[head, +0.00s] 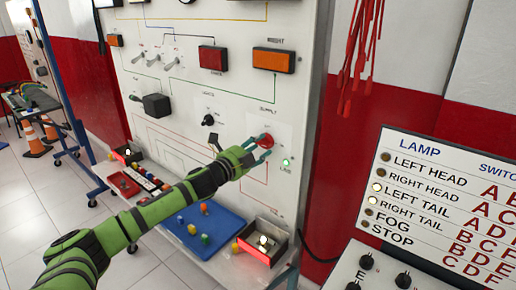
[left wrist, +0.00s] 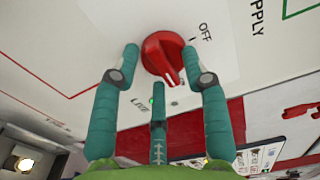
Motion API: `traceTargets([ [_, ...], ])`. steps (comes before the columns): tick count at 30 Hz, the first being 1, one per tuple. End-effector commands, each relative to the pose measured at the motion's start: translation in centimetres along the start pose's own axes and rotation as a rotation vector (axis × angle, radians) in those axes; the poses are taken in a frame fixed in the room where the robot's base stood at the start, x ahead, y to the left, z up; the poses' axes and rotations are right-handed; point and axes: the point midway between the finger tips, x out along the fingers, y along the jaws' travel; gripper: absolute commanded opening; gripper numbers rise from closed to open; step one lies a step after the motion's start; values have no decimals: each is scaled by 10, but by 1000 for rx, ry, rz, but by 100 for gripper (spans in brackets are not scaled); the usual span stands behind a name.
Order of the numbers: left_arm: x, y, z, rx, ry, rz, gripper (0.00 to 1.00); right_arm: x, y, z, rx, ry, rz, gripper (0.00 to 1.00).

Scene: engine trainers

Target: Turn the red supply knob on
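The red supply knob (head: 265,140) is on the lower right of the white trainer panel (head: 185,100). In the left wrist view the knob (left wrist: 163,57) has its raised ridge pointing down the picture, away from the OFF label at its upper right. My left gripper (head: 258,152) is at the knob. Its fingers (left wrist: 160,55) stand on either side of the knob, with a visible gap at the left finger; the third finger is below. Contact at the right finger is unclear. A green lamp (head: 286,162) by the LIVE label looks lit. My right gripper is not in view.
Switches and coloured lamp blocks cover the panel. Below it are a blue tray (head: 217,235) with small bulbs and a box (head: 278,246) with a glowing bulb. A lamp chart (head: 440,195) stands at right. Red cords (head: 362,50) hang beside the panel.

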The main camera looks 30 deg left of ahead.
Motion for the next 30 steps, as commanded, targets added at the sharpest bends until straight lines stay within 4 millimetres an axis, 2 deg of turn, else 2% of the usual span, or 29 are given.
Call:
traceTargets([
  [7,-1,0,0,-2,0,0,45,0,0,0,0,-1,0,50],
  [11,-9,2,0,-4,1,2,45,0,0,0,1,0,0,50],
  [30,-87,2,0,-2,1,4,45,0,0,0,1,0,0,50],
])
